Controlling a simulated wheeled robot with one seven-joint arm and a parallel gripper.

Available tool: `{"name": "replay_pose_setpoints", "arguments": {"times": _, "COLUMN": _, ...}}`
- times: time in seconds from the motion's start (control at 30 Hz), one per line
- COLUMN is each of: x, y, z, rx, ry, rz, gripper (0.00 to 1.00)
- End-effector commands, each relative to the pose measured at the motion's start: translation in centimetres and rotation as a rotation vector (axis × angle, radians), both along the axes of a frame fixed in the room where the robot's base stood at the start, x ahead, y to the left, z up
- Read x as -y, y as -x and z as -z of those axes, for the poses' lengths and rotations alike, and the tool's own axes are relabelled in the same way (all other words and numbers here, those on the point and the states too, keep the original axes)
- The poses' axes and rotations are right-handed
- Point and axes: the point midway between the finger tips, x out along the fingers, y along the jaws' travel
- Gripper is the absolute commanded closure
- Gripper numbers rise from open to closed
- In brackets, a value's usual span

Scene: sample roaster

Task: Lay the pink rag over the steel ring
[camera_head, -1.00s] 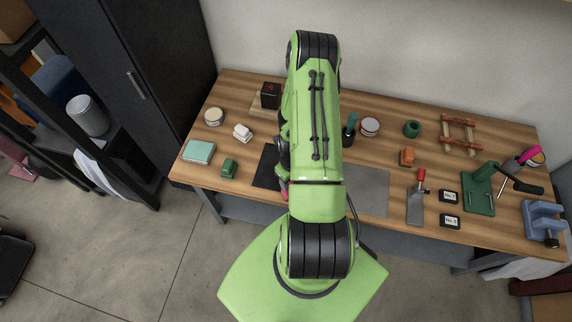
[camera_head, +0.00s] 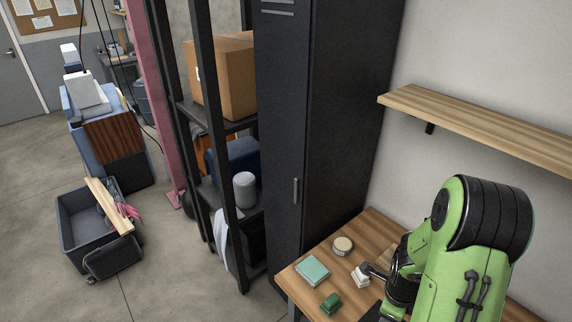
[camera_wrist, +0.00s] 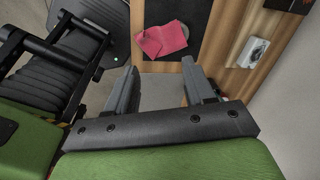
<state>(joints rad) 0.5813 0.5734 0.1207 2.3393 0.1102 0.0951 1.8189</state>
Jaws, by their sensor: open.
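The pink rag (camera_wrist: 162,40) lies crumpled on a black mat (camera_wrist: 146,13) in the wrist view, ahead of my gripper. My gripper (camera_wrist: 160,88) is open, with nothing between its two grey fingers and the rag apart from them. A grey rounded edge (camera_wrist: 184,27) shows beside and partly under the rag; I cannot tell whether it is the steel ring. In the head view my arm hides the mat, and neither this rag nor a ring can be made out there.
A white block (camera_head: 360,276), teal box (camera_head: 312,270), green object (camera_head: 330,303) and round tin (camera_head: 343,245) stand on the bench's left end. A dark cabinet (camera_head: 325,130) rises beside the bench. A crate (camera_head: 75,228) with pink cloth (camera_head: 129,212) sits on the floor.

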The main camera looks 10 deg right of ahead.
Motion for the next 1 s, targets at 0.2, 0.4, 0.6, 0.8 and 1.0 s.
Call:
{"name": "replay_pose_setpoints", "arguments": {"times": 0.2, "x": -4.8, "y": -0.9, "z": -9.6, "rx": 0.034, "ry": 0.136, "rz": -0.654, "gripper": 0.47}}
{"name": "replay_pose_setpoints", "arguments": {"times": 0.4, "x": -10.0, "y": 1.8, "z": -16.6, "rx": 0.056, "ry": 0.283, "rz": -1.251, "gripper": 0.47}}
{"name": "replay_pose_setpoints", "arguments": {"times": 0.6, "x": -14.5, "y": 7.2, "z": -21.0, "rx": 0.077, "ry": 0.467, "rz": -1.831, "gripper": 0.47}}
{"name": "replay_pose_setpoints", "arguments": {"times": 0.8, "x": -16.4, "y": 11.2, "z": -22.3, "rx": 0.084, "ry": 0.604, "rz": -2.186, "gripper": 0.47}}
{"name": "replay_pose_setpoints", "arguments": {"times": 1.0, "x": -16.5, "y": 11.7, "z": -22.5, "rx": 0.08, "ry": 0.621, "rz": -2.234, "gripper": 0.47}}
